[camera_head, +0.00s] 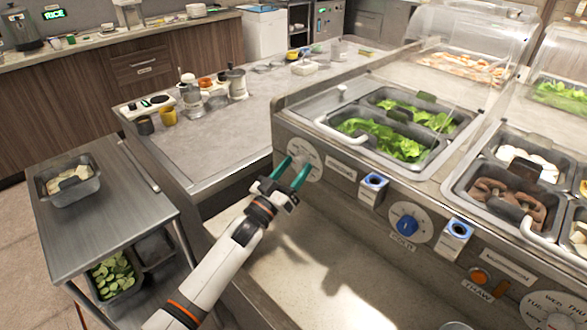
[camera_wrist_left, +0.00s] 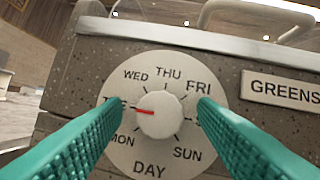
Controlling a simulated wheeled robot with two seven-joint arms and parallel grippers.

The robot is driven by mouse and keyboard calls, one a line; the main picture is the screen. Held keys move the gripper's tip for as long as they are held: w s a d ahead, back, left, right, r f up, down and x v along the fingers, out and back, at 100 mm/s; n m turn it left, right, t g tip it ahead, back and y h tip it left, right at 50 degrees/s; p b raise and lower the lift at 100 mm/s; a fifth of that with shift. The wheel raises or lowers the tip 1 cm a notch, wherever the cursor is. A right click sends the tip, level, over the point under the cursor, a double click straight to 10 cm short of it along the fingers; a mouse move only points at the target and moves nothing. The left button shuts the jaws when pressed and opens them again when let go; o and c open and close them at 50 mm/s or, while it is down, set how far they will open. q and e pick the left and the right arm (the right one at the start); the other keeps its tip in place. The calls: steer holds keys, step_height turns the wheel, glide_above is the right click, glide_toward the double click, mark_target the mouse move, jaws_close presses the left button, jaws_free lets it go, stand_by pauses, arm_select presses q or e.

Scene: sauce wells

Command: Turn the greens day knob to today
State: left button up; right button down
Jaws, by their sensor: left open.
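The greens day knob (camera_wrist_left: 166,115) is a white round knob on a white dial marked with days. In the left wrist view its red pointer points left, at the label TUE, which a finger partly covers. The dial (camera_head: 305,160) also shows in the head view on the counter's front panel, left of the greens label (camera_head: 341,168). My left gripper (camera_head: 291,172) is open, its two teal fingers on either side of the knob, with gaps between them and the knob. In the left wrist view the gripper (camera_wrist_left: 163,118) hides parts of the dial's left and right edges. My right gripper is not in view.
A green lit sign (camera_head: 54,13) at the back left reads RICE. A blue knob (camera_head: 407,224) marked COLD and an orange THAW button (camera_head: 479,277) sit further right on the panel. Another day dial (camera_head: 556,318) is at the lower right. Greens bins (camera_head: 435,164) stand above.

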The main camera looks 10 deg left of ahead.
arm_select(q)
steer(key=c, duration=1)
steer(key=shift+o, duration=0.2)
steer(key=shift+f+m, duration=0.1)
steer(key=shift+m, duration=0.3)
steer(key=m+h+b, duration=0.1)
steer(key=m, duration=0.1)
steer(key=m+g+h+b, duration=0.1)
steer(key=m, duration=0.2)
steer(key=shift+w+a+h+b, duration=0.15)
steer(key=shift+h+b, duration=0.15)
steer(key=shift+h, duration=0.1)
steer(key=m+g+h, duration=0.1)
steer(key=m, duration=0.1)
steer(key=m+g+h+b, duration=0.1)
steer(key=m, duration=0.1)
steer(key=shift+m, duration=0.3)
steer(key=shift+m+g+h+b, duration=0.35)
steer(key=shift+m+g, duration=0.25)
steer(key=shift+m, duration=0.9)
